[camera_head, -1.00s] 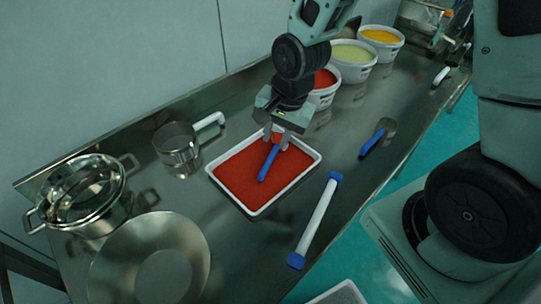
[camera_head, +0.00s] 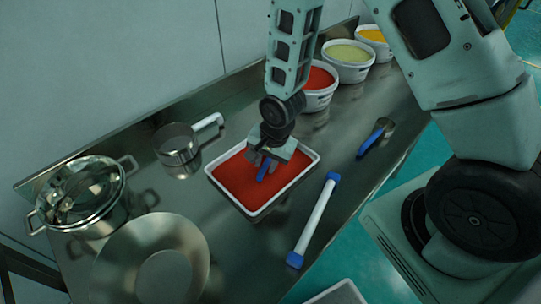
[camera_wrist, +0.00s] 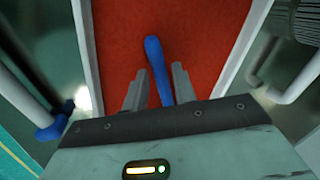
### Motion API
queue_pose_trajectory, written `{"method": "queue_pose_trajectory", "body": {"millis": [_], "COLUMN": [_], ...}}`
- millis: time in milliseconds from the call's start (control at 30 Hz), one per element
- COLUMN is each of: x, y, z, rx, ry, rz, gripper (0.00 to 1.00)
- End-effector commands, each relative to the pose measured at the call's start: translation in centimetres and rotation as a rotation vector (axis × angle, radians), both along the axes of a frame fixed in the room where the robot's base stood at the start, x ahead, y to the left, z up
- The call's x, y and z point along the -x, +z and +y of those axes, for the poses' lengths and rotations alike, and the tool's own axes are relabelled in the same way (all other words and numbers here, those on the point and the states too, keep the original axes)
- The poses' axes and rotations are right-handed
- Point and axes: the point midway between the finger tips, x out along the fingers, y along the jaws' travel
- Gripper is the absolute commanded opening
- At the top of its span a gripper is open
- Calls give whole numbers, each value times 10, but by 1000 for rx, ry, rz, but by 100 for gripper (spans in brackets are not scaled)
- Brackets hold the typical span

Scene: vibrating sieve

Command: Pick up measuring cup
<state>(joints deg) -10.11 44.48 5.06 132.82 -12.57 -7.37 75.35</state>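A blue handle (camera_head: 266,169) lies over a white tray (camera_head: 238,205) of red powder; any cup at its end is hidden, so I cannot tell whether it is the measuring cup. My gripper (camera_head: 265,162) is low over the tray, pointing down. In the wrist view the blue handle (camera_wrist: 156,60) lies between the two fingers of my gripper (camera_wrist: 160,85). The fingers are apart, with the handle nearer the right one. Another blue-handled tool with a metal end (camera_head: 377,136) lies on the table to the right.
A metal pan with a white handle (camera_head: 177,150), a lidded pot (camera_head: 88,205) and a wide metal dish (camera_head: 200,262) stand to the left. A white rod with blue ends (camera_head: 316,220) lies right of the tray. Tubs of powder, such as the red one (camera_head: 318,98), stand behind.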

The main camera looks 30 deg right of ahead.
Motion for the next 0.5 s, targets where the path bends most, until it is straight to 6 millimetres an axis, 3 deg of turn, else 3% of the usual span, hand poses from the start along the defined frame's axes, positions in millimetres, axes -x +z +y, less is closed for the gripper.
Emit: {"method": "queue_pose_trajectory", "body": {"millis": [367,467,500], "x": [-2,-2,-2], "y": [-10,-10,-10], "z": [1,1,1], "rx": [0,1,1], "ry": [-2,-1,-1], "rz": [0,-1,-1], "gripper": [27,2,0]}}
